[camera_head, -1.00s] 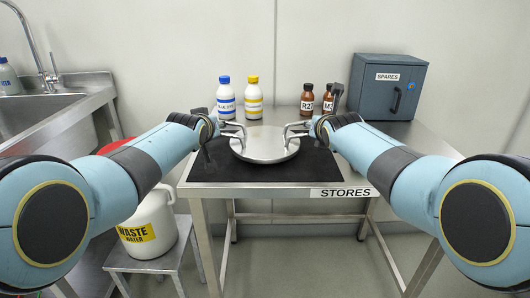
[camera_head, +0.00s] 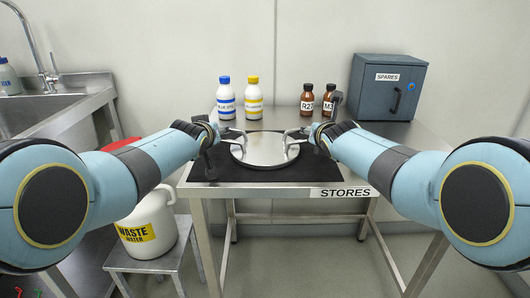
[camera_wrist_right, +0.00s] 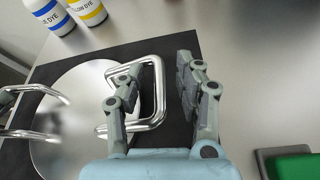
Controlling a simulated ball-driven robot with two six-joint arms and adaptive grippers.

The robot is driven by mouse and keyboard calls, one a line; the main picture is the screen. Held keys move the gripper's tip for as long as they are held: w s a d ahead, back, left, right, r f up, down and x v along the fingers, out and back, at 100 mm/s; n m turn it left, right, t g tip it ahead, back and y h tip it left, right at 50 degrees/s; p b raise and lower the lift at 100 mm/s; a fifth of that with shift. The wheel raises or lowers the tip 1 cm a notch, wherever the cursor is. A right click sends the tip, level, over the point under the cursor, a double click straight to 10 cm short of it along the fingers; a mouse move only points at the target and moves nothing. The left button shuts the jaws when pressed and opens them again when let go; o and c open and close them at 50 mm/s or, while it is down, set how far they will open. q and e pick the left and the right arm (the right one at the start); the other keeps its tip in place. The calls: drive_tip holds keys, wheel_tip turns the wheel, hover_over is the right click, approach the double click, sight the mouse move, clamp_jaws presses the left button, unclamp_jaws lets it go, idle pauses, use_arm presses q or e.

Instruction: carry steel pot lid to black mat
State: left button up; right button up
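The steel pot lid (camera_head: 265,150) is a round, shiny disc with a bent-bar handle on each side. It appears to lie flat on the black mat (camera_head: 313,172) on the steel table. It also shows in the right wrist view (camera_wrist_right: 75,115). My right gripper (camera_wrist_right: 157,80) is open, with its fingers apart and the outer bar of the right handle (camera_wrist_right: 158,88) between them. My left gripper (camera_head: 214,140) is at the left handle (camera_head: 228,131). Its fingers are too small and partly hidden to tell their state.
Blue-capped (camera_head: 226,98) and yellow-capped (camera_head: 253,98) bottles stand behind the lid. Brown bottles (camera_head: 307,102) and the spares cabinet (camera_head: 387,87) stand at the back right. A waste-water jug (camera_head: 147,225) is on a stool at left. A green item (camera_wrist_right: 295,166) lies right of my right gripper.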

use_arm(q)
drive_tip(key=shift+s, duration=0.15)
drive_tip(key=shift+v, duration=3.55)
drive_tip(key=shift+r, duration=0.1)
use_arm(e)
drive_tip(key=shift+v, duration=3.75)
use_arm(q)
drive_tip(key=o, duration=1.1)
